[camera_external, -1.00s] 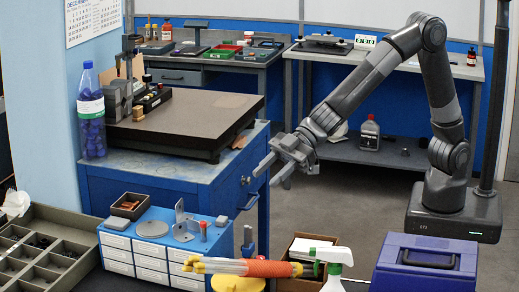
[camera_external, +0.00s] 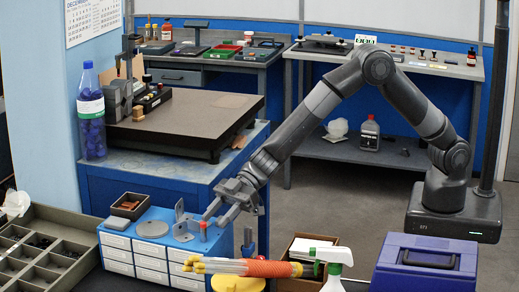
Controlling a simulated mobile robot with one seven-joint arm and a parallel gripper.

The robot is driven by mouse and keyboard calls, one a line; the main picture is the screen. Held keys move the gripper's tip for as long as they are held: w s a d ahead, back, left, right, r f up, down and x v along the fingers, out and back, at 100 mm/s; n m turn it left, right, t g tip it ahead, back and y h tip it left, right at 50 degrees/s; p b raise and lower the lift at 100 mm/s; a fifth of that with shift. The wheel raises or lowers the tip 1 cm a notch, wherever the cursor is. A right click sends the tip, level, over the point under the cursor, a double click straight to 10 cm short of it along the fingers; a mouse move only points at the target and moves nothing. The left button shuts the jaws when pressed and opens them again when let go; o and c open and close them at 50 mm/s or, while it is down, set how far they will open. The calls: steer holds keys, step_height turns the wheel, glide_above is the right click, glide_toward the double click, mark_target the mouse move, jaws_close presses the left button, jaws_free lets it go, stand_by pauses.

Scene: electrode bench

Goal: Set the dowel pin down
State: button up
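My gripper (camera_external: 217,216) is over the right end of the blue-topped small-drawer cabinet (camera_external: 172,246). Its two fingers point down and to the left, with a visible gap between them. I see nothing held in the gap, though a very small thing could be lost at this size. A short upright piece with a red top (camera_external: 203,230) stands on the cabinet top just left of and below the fingertips. I cannot tell whether it is the dowel pin or whether the fingers touch it. No other dowel pin can be made out.
A grey angle bracket (camera_external: 180,211) and a flat round disc (camera_external: 152,229) stand on the cabinet top, left of my gripper. A small brown tray (camera_external: 130,205) sits at its back left. A spray bottle (camera_external: 333,268) and blue case (camera_external: 425,262) stand at the front right.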

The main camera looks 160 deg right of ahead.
mark_target(203, 229)
steer(key=shift+d+x, duration=0.2)
steer(key=shift+x, duration=1.15)
steer(key=shift+d+x, duration=0.2)
steer(key=shift+x, duration=1.1)
steer(key=shift+r, duration=0.15)
steer(key=shift+s, duration=0.1)
jaws_close()
